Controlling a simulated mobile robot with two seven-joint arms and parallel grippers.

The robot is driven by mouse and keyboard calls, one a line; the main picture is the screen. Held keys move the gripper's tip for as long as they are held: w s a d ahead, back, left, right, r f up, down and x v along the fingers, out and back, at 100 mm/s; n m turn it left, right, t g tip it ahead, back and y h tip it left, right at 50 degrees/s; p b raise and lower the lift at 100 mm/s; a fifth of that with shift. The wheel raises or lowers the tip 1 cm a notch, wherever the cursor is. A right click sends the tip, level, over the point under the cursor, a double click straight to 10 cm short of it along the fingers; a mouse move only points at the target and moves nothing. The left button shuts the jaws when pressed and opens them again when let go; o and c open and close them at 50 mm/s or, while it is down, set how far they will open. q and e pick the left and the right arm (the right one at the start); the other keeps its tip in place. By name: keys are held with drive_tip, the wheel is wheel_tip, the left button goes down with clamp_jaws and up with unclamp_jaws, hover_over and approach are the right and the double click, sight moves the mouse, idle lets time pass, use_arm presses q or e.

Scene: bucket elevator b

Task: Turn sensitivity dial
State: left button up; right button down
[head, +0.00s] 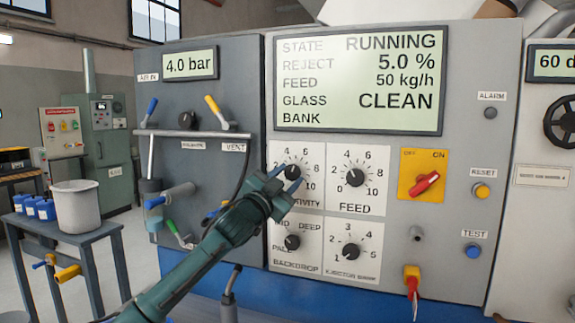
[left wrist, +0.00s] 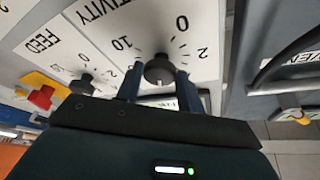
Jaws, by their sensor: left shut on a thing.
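The sensitivity dial (head: 292,171) is a black knob on a white scale plate, left of the feed dial (head: 355,177). My left gripper (head: 287,177) is at the sensitivity dial and covers part of its plate and label. In the left wrist view the sensitivity dial (left wrist: 159,70) sits between the two fingers of my left gripper (left wrist: 158,80), which are shut on it. The scale marks 0, 2 and 10 show around the knob there. The exact pointer setting is hard to tell. My right gripper is not in view.
The display (head: 360,80) above reads RUNNING, reject 5.0 %, feed 50 kg/h, glass CLEAN. The backdrop dial (head: 292,242) and ejector bank dial (head: 351,251) lie below. A red switch (head: 425,183) is to the right. A pipe with valves (head: 195,134) is to the left.

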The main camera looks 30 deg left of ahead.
use_arm(q)
drive_tip(key=shift+r+m+p, duration=0.2)
drive_tip(key=shift+m+p, duration=0.1)
drive_tip(key=shift+f+m+p, duration=0.1)
drive_tip(key=shift+m+p, duration=0.2)
drive_tip(key=shift+m, duration=0.1)
drive_tip(key=shift+f+h, duration=0.1)
drive_tip(key=shift+h, duration=0.3)
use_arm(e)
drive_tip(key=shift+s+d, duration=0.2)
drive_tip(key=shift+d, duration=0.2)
use_arm(q)
drive_tip(key=o, duration=1)
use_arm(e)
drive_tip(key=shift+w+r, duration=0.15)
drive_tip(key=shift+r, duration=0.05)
